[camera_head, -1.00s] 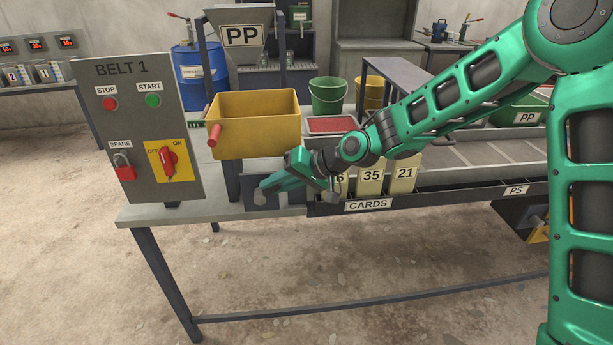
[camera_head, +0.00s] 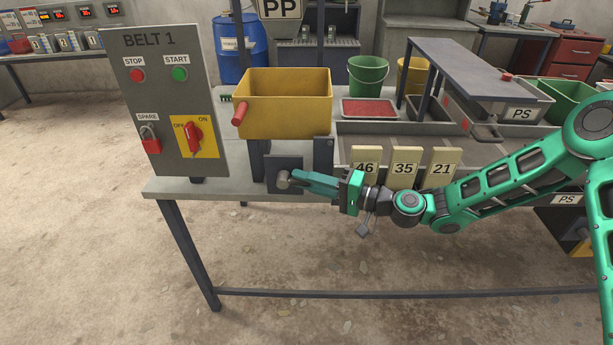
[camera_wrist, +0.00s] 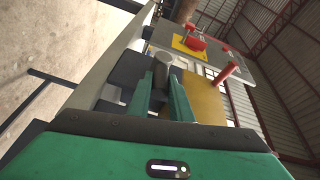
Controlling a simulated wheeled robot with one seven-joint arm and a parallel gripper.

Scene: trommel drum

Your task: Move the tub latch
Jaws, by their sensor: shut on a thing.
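The yellow tub (camera_head: 286,104) stands upright at the left of the bench, with a red handle (camera_head: 240,114) on its left end. Below it is a dark plate with the tub latch (camera_head: 283,181), a small rounded grey knob. My gripper (camera_head: 291,177) reaches in from the right, its fingers shut on the latch. In the wrist view the latch's grey cylinder (camera_wrist: 163,66) shows at the fingertips of my gripper (camera_wrist: 160,80). The fingers hide part of the latch.
A grey BELT 1 panel (camera_head: 160,95) with a yellow switch plate stands close to the left of the tub. Number cards (camera_head: 404,167) stand right of the latch, just behind my arm. A green bucket (camera_head: 368,76) stands behind. The floor in front is clear.

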